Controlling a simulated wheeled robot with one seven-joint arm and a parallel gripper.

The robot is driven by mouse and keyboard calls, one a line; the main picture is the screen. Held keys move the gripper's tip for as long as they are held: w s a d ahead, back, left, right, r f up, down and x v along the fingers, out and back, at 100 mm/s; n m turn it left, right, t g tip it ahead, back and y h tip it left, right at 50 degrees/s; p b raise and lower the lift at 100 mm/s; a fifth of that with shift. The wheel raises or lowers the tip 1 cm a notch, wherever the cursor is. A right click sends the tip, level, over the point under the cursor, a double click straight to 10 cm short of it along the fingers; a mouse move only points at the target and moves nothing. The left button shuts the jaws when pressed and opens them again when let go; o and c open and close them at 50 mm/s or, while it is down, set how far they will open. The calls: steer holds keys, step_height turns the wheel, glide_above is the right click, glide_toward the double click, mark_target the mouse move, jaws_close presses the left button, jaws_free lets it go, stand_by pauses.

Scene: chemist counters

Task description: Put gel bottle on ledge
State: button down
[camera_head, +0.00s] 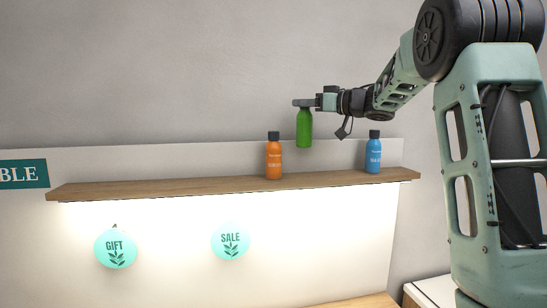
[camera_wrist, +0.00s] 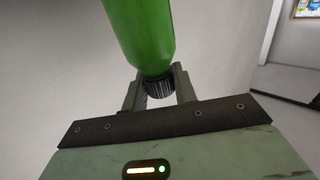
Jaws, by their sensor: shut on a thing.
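A green bottle (camera_head: 304,128), which looks like the gel bottle, hangs upright from my gripper (camera_head: 304,103). In the wrist view the jaws (camera_wrist: 160,90) are shut on its dark ribbed cap, and the green body (camera_wrist: 145,35) extends away from them. The wooden ledge (camera_head: 150,189) runs across the wall. In the head view the bottle's base appears above the ledge, between an orange bottle and a blue bottle. A gap shows between its base and the ledge; its exact depth over the ledge cannot be told.
The orange bottle (camera_head: 274,159) stands on the ledge to the left of the green one. The blue bottle (camera_head: 374,156) stands near the ledge's right end. The ledge's left part is bare. Round GIFT (camera_head: 115,248) and SALE (camera_head: 231,241) signs are below.

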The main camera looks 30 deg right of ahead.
mark_target(311, 133)
step_height(311, 133, down, 8)
steer(key=shift+s+f+p, duration=0.1)
steer(key=shift+f+p, duration=0.1)
steer(key=shift+p, duration=0.8)
steer(key=shift+f, duration=0.2)
steer(key=c, duration=1.1)
jaws_free()
steer(key=shift+r, duration=0.1)
steer(key=shift+s+r, duration=0.1)
steer(key=shift+b+v, duration=2.4)
steer(key=shift+v, duration=3.5)
